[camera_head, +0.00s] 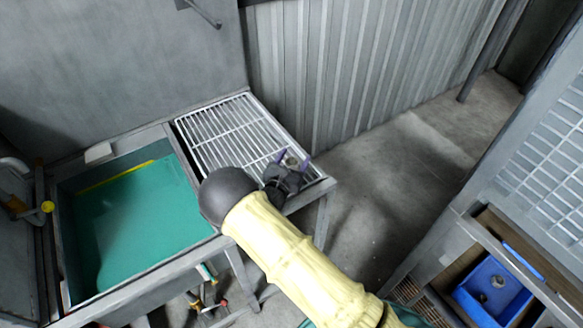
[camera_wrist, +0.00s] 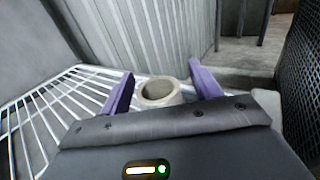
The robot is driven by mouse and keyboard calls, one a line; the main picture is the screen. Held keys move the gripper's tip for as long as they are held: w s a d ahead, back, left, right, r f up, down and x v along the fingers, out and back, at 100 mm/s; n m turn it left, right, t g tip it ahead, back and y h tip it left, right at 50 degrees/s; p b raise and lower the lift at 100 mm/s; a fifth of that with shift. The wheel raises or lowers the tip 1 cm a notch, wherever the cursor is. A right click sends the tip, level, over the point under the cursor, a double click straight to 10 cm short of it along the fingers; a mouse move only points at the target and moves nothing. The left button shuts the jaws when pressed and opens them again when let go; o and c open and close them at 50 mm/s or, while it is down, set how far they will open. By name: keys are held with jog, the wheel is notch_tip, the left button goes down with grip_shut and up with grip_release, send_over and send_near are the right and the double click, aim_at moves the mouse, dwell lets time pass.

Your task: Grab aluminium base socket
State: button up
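The aluminium base socket (camera_wrist: 160,92) is a pale grey, hollow round piece with an open top. It stands upright on the white wire rack, near the rack's right corner; in the head view the socket (camera_head: 291,161) is small, just past my gripper. My gripper (camera_wrist: 163,88) is open, with one purple finger on each side of the socket. A gap shows between the socket and each finger. In the head view my gripper (camera_head: 289,158) is low over the rack's edge. The socket's lower part is hidden behind my gripper's body in the wrist view.
The white wire rack (camera_head: 222,131) adjoins a metal tank (camera_head: 128,267) of green liquid on its left. A corrugated metal wall (camera_head: 345,75) rises behind the rack. Open floor lies between.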

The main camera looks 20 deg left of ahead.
jog(key=shift+w, duration=0.1)
jog(key=c, duration=1.1)
jog(key=shift+s, duration=0.2)
jog(key=shift+r, duration=0.2)
notch_tip(320, 180, up, 10)
jog(key=shift+w+f+b, duration=0.1)
jog(key=shift+f+b, duration=0.05)
jog(key=shift+b, duration=0.55)
